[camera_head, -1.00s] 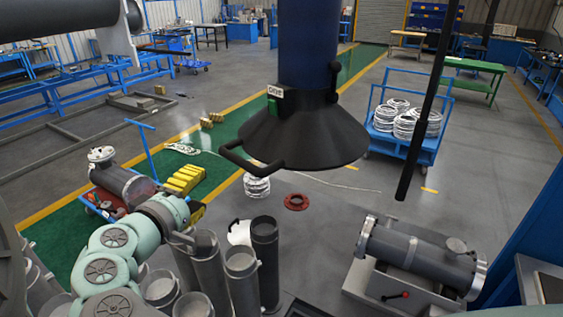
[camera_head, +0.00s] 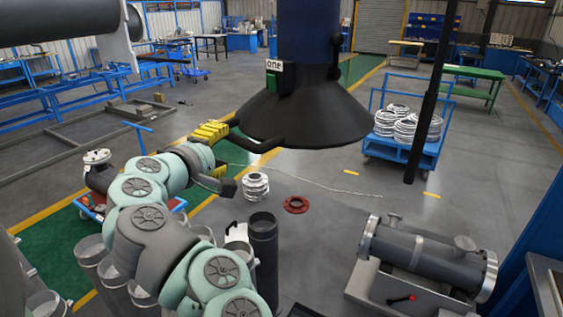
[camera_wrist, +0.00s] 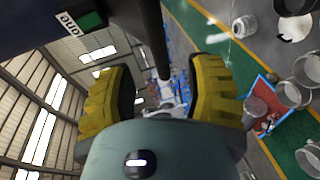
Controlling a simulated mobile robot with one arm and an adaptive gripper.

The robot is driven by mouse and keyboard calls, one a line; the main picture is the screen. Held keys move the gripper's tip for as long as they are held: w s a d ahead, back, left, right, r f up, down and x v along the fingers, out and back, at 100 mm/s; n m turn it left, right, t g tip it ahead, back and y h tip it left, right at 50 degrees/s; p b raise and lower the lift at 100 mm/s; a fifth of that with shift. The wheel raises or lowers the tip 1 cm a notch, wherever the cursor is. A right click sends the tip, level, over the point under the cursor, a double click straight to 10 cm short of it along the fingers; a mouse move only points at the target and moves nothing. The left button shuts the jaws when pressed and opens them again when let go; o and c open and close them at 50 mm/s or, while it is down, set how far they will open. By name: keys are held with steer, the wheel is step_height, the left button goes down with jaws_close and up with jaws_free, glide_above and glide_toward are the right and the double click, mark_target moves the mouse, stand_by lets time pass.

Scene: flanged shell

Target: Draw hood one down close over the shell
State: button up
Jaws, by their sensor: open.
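Hood one (camera_head: 305,110) is a black cone under a dark blue duct, with a label "ONE" and a green patch. It hangs high, left of and above the shell. Its black handle (camera_head: 258,147) sticks out at the lower left rim. The shell (camera_head: 425,255) is a grey flanged cylinder lying on a stand at the right. My gripper (camera_head: 222,153) is open, its yellow ribbed fingers just left of the handle. In the wrist view the fingers of my gripper (camera_wrist: 163,95) are apart; a dark bar, perhaps the handle, runs between them. Contact cannot be told.
Grey upright tubes (camera_head: 263,255) stand below my arm. A red flange (camera_head: 296,204) and a stack of metal rings (camera_head: 255,186) lie on the floor. A black pole (camera_head: 430,100) hangs right of the hood. A blue cart (camera_head: 400,145) stands behind.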

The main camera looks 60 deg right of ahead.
mark_target(232, 138)
steer(key=shift+w+r+p+x, duration=0.15)
steer(key=shift+p+x, duration=0.45)
steer(key=shift+x, duration=0.75)
steer(key=shift+w+r+p+x, duration=0.1)
steer(key=shift+p+x, duration=0.45)
steer(key=shift+x, duration=0.8)
steer(key=shift+p+x, duration=0.3)
steer(key=shift+x, duration=0.55)
steer(key=shift+f, duration=0.15)
steer(key=shift+s, duration=0.1)
jaws_close()
